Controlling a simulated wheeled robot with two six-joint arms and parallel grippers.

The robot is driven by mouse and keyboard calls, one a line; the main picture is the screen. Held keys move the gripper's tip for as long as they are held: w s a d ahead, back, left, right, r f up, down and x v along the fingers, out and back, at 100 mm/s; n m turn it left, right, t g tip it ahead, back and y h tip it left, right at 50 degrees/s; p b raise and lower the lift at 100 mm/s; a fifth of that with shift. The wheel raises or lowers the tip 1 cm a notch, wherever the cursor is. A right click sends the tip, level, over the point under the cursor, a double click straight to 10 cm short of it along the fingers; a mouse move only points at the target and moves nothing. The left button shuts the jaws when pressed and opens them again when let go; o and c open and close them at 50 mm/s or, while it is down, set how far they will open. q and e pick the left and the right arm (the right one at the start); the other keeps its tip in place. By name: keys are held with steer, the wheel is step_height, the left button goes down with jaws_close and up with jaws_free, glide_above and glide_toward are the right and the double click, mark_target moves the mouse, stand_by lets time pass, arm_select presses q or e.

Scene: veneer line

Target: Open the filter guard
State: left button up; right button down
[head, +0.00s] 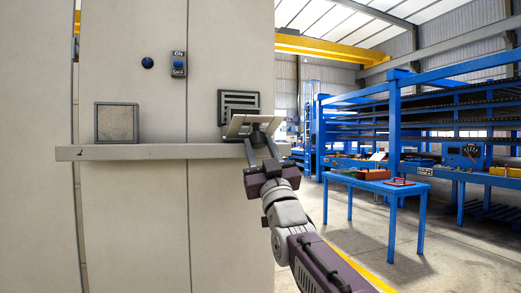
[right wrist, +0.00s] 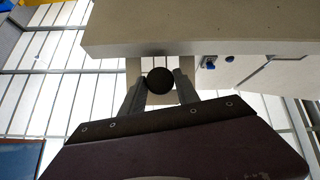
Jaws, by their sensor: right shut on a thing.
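The filter guard (head: 240,124) is a pale flap in front of a dark-framed slotted grille (head: 239,98) on the cabinet, just above the ledge. It is tilted outward from the cabinet face, with the grille showing above it. My right gripper (head: 262,141) reaches up to the guard's outer side. In the right wrist view the fingers of my right gripper (right wrist: 160,88) are shut on a dark round knob (right wrist: 160,80), with the pale guard plate (right wrist: 134,70) behind it. My left gripper is not in view.
A pale ledge (head: 150,152) runs along the cabinet (head: 130,220) under the guard. A square filter panel (head: 117,122) stands on it at left. A switch box (head: 178,64) is higher up. A blue table (head: 375,184) stands right, with clear floor before it.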

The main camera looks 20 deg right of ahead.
steer(key=shift+w+f, duration=0.3)
steer(key=shift+f, duration=0.35)
steer(key=c, duration=1.1)
jaws_free()
steer(key=shift+c, duration=0.2)
steer(key=shift+o, duration=1)
steer(key=shift+w+a, duration=0.1)
steer(key=shift+w, duration=0.3)
steer(key=shift+s+r, duration=0.1)
steer(key=shift+s, duration=0.2)
steer(key=b+v, duration=0.3)
steer(key=v, duration=0.6)
